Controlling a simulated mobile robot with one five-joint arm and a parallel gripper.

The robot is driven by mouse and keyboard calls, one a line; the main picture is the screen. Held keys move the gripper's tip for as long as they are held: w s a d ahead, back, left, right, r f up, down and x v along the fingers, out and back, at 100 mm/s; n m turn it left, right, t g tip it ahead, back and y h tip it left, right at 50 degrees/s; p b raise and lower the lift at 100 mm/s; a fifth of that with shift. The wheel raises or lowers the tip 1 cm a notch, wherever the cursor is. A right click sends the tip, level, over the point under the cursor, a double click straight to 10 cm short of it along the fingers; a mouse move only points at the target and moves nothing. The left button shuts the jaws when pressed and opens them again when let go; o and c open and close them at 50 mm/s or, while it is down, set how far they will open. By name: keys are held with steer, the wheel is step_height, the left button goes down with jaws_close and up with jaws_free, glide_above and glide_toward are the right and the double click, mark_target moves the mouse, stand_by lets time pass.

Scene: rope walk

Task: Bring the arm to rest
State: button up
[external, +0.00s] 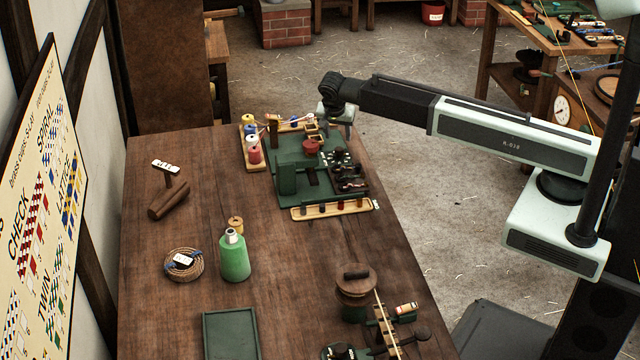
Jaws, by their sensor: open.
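My arm reaches from the right side of the picture toward the far end of the wooden bench (190,230). My gripper (345,128) hangs at the arm's end, over the right edge of the green machine base. It is small in the picture, points downward and is open. I see nothing held in it. I cannot tell how far it is above the things below it.
Below my gripper is the green base (288,176) with spools (253,141) on its left and a pale strip (325,209) in front. A green bottle (234,258), a rope coil (184,265), a wooden mallet (168,199) and a green tray (231,335) lie nearer.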

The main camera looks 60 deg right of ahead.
steer(key=s+a+f+n+g+y, duration=0.1)
steer(key=s+n+y, duration=0.3)
steer(key=s+n, duration=1)
steer(key=s+a, duration=0.1)
steer(key=s, duration=0.5)
steer(key=shift+s+f+g, duration=0.3)
steer(key=shift+f, duration=0.1)
stand_by(1.3)
